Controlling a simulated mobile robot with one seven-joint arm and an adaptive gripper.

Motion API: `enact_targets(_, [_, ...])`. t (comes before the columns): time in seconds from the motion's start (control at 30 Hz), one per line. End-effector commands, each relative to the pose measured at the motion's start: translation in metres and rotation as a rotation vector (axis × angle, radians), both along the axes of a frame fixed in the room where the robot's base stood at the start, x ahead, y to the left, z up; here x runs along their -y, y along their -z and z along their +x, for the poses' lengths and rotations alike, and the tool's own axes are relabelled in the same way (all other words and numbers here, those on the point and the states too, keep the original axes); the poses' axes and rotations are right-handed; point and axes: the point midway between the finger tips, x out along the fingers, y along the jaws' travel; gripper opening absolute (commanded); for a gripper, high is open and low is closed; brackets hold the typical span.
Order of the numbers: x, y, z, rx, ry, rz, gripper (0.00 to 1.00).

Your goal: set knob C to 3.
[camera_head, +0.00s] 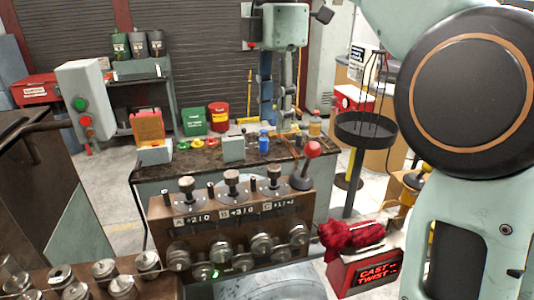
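Knob C (275,173) is the right one of three upright metal knobs on the brown control box in the lower middle. It stands on a round dial plate, with a label plate (279,206) below it marked C; its other characters are too small to read surely. Knob B (232,178) is in the middle and knob A (187,185) at the left. The setting of knob C cannot be read. My arm fills the right side of the view, and my gripper does not show. Nothing is seen touching the knobs.
A red-ball lever (312,149) stands close to the right of knob C. Several metal rollers (262,245) line the box's front. Behind it, a workbench (213,160) holds bottles and cans. A red Cast Twist box (362,272) stands at the lower right.

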Motion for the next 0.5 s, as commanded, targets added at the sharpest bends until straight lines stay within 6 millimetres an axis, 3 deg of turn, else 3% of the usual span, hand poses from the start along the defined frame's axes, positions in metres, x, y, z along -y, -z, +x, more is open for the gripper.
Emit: enact_targets(0.5, [0.000, 0.082, -0.001, -0.001, 0.004, 0.000, 0.39])
